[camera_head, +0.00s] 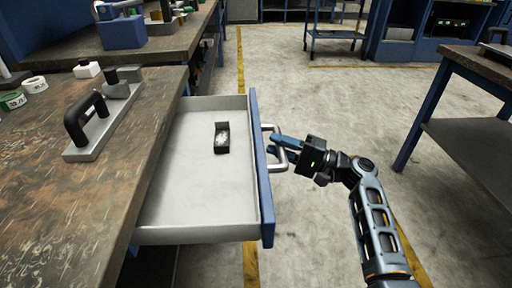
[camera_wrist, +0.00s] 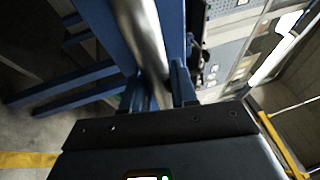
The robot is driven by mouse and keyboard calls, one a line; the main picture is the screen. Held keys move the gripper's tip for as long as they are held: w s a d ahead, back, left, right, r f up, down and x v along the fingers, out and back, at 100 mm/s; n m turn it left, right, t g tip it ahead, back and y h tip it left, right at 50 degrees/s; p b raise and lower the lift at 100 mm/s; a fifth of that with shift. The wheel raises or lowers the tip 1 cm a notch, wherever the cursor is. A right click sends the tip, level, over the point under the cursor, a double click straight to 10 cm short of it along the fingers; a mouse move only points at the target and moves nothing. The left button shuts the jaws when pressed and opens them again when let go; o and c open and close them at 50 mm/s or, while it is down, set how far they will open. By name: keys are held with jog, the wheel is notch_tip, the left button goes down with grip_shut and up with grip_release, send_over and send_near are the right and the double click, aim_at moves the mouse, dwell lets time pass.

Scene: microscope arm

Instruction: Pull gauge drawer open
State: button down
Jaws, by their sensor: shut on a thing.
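The gauge drawer (camera_head: 185,205) stands pulled out from under the workbench, with a grey tray and a blue front (camera_head: 262,170). A metal bar handle (camera_head: 278,160) sticks out from the drawer front. My gripper (camera_head: 280,145) is at the handle, with its blue fingers closed on it. In the wrist view the handle (camera_wrist: 143,35) runs between the two fingers (camera_wrist: 160,88). The fingers hide part of the handle in the head view.
The workbench top (camera_head: 60,205) at left holds a black-handled metal fixture (camera_head: 103,120) and tape rolls (camera_head: 34,84). Another table (camera_head: 470,115) stands at right. A blue cart (camera_head: 335,40) is at the back. The floor between is clear.

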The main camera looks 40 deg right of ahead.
jog(key=shift+s+d+f, duration=0.1)
jog(key=shift+s+d, duration=0.65)
jog(key=shift+d, duration=0.35)
jog(key=c, duration=1)
grip_release()
jog(key=shift+o, duration=0.2)
jog(key=v, duration=0.7)
jog(key=shift+s+d, duration=0.15)
jog(key=shift+s, duration=0.2)
